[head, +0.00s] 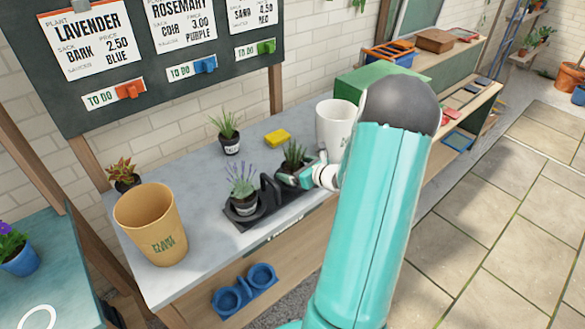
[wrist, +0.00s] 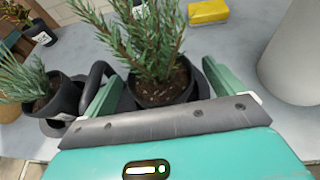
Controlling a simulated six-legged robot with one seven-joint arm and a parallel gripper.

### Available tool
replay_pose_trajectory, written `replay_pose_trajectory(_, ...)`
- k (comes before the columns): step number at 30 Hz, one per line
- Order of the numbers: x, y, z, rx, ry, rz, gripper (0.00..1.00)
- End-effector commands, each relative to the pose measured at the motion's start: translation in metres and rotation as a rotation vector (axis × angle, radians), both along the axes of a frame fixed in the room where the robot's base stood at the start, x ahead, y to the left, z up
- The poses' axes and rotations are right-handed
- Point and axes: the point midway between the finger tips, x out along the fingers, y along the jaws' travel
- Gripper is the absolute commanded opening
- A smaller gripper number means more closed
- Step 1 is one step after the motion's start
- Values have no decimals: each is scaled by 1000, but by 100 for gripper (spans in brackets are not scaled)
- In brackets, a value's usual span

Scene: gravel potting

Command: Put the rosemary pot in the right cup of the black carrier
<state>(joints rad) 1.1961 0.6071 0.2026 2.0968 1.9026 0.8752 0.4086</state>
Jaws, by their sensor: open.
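The rosemary pot (head: 293,170) is a small black pot with upright needle-leaved sprigs. It appears to sit upright in the right cup of the black carrier (head: 268,187), on the grey counter. In the wrist view the rosemary pot (wrist: 163,92) stands between my two fingers, with a dark cup rim partly visible around it. A lavender pot (head: 244,203) is in the left cup, across the carrier's handle (wrist: 96,78). My gripper (head: 300,178) is open around the rosemary pot; its fingers show apart in the wrist view (wrist: 163,85). The cup's near side is hidden.
A yellow sponge (head: 277,138) and another small potted plant (head: 229,137) stand behind the carrier. A white container (head: 333,128) is close on the right. A tan bucket (head: 152,225) and a reddish plant (head: 122,175) are at the left. A blue double carrier (head: 245,290) sits below.

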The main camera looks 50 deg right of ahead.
Motion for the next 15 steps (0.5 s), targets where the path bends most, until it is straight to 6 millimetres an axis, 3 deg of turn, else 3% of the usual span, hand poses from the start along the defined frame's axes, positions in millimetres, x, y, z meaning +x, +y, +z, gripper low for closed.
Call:
replay_pose_trajectory(9, -64, 2, 27, -2, 0, -2, 93)
replay_pose_trajectory(15, -88, 3, 37, 0, -1, -1, 93)
